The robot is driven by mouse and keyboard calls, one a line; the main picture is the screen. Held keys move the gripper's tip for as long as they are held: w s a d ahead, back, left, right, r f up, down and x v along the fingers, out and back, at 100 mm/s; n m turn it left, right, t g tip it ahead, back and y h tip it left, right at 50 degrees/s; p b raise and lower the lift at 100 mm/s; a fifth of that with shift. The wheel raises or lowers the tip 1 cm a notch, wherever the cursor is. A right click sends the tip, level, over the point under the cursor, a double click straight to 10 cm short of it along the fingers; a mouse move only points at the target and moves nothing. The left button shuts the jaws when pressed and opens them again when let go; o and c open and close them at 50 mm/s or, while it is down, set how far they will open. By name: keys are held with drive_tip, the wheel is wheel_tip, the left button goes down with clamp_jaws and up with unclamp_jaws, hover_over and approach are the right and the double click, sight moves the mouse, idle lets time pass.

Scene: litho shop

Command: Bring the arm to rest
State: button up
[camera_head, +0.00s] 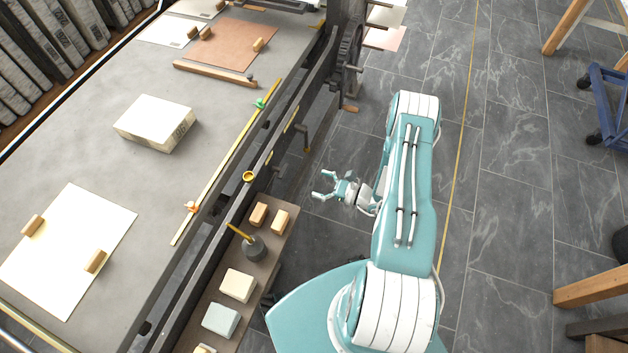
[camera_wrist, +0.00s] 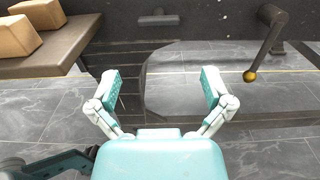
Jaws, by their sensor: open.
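My gripper (camera_head: 322,186) is teal and white. In the head view it sits over the floor, just right of the press bed's side and the low shelf. Its fingers point left toward the press. In the wrist view my gripper (camera_wrist: 160,95) shows two fingers spread wide apart, with nothing between them. It is open and empty and touches nothing that I can see. My arm is folded above the grey tiled floor, its upper links bent back toward the gripper.
A low shelf (camera_head: 222,262) beside the press bed (camera_head: 110,105) holds wooden blocks (camera_head: 280,220), a dark pot (camera_head: 254,248) and pale blocks (camera_head: 238,285). A crank with a brass knob (camera_wrist: 249,76) hangs at right in the wrist view.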

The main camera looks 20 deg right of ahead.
idle(0.4)
drive_tip(key=s+a+r+n+g, duration=0.1)
drive_tip(key=a+r+n+g, duration=0.3)
drive_tip(key=r, duration=0.5)
drive_tip(key=a+r+n+g, duration=0.2)
drive_tip(key=r+n+g, duration=0.35)
drive_tip(key=r, duration=0.25)
drive_tip(key=s+a+r+n+g, duration=0.1)
drive_tip(key=a+r+n+g, duration=0.2)
drive_tip(key=r+n, duration=0.45)
drive_tip(key=s+r+n+t+h, duration=0.5)
drive_tip(key=s+r+n+h, duration=0.4)
drive_tip(key=s+r, duration=0.8)
wheel_tip(320, 180, up, 4)
drive_tip(key=h, duration=0.3)
drive_tip(key=shift+d+n+h, duration=0.3)
drive_tip(key=shift+n+h, duration=0.1)
